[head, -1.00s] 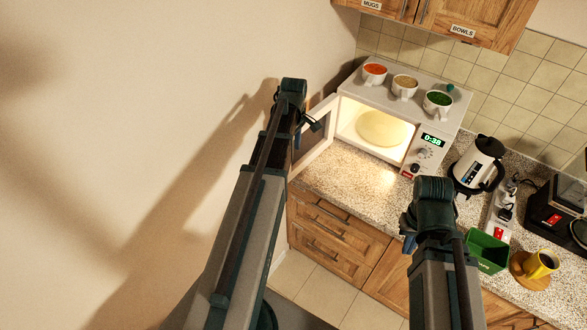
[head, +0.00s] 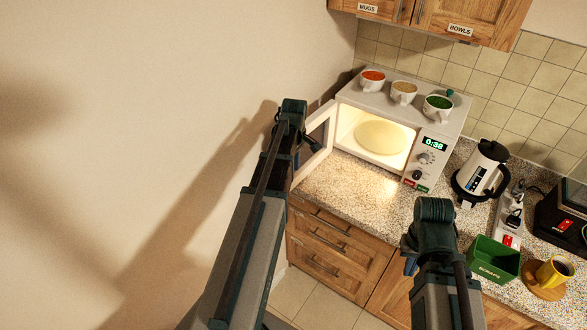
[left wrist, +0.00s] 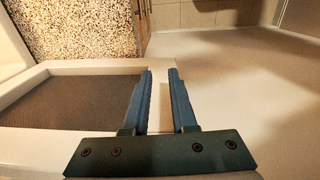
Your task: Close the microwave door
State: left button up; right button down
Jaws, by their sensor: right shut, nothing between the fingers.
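The white microwave (head: 425,158) stands on the counter with its lit cavity and a round plate (head: 381,137) showing. Its door (head: 327,122) is swung wide open to the left. My left gripper (head: 312,143) is at the door's outer part in the head view, largely hidden by its own arm. In the left wrist view, my left gripper (left wrist: 161,72) has its fingers a little apart, close to the door's pale frame edge (left wrist: 100,67). Whether they touch it I cannot tell. My right gripper (head: 409,265) is shut and empty in front of the counter, clear of the door.
Several bowls, including a green-filled one (head: 438,107), stand on the microwave. A kettle (head: 480,172), green scraps bin (head: 493,259) and yellow mug (head: 555,271) stand to the right. A plain wall (head: 130,130) is close on the left. The counter (head: 350,188) before the microwave is clear.

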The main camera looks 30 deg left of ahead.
pick_arm(q)
jog(key=shift+s+d+f, duration=0.3)
jog(key=shift+s+f, duration=0.25)
jog(key=shift+s, duration=0.15)
grip_shut()
pick_arm(e)
jog(key=shift+f, duration=0.5)
pick_arm(q)
jog(key=shift+s, duration=0.2)
jog(key=shift+c, duration=1.3)
grip_release()
jog(key=o, duration=0.7)
jog(key=shift+c, duration=0.2)
notch_tip(320, 180, up, 16)
jog(key=w+a+p, duration=0.1)
jog(key=w+p, duration=0.1)
jog(key=p, duration=1.4)
jog(key=shift+w+a+f, duration=0.2)
jog(key=shift+a, duration=0.2)
pick_arm(e)
notch_tip(320, 180, up, 16)
jog(key=a, duration=0.1)
jog(key=shift+w+a, duration=0.15)
jog(key=shift+w, duration=0.15)
